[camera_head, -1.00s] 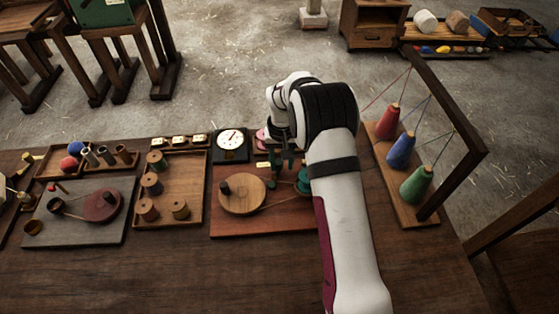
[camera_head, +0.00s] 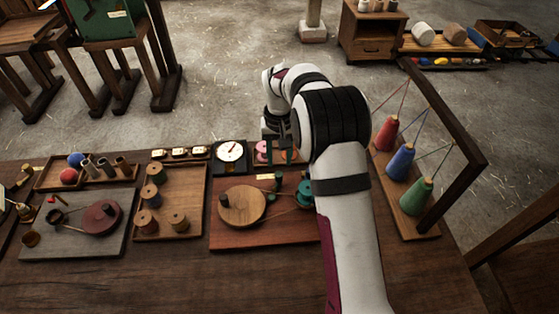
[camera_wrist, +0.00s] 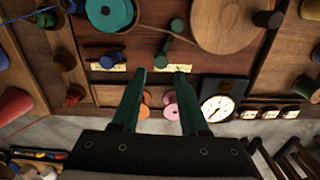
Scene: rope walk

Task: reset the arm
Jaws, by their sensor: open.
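My gripper (camera_head: 281,150) has green fingers and hangs above the back edge of the workbench, near the pink spool (camera_head: 263,150). In the wrist view the two fingers (camera_wrist: 161,76) stand apart with nothing between them. Beyond the fingertips there, a dark green peg (camera_wrist: 168,42) shows on the reddish board. The pink spool (camera_wrist: 171,106) and an orange spool (camera_wrist: 144,108) show between and beside the fingers. My arm covers part of the bench's right side in the head view.
The winding board (camera_head: 235,236) carries a wooden disc (camera_head: 242,206) and a teal spool (camera_head: 305,193). A dial (camera_head: 230,152) stands behind it. A spool tray (camera_head: 188,229) is left. Red, blue and green cones (camera_head: 416,196) stand right under a dark frame (camera_head: 456,133).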

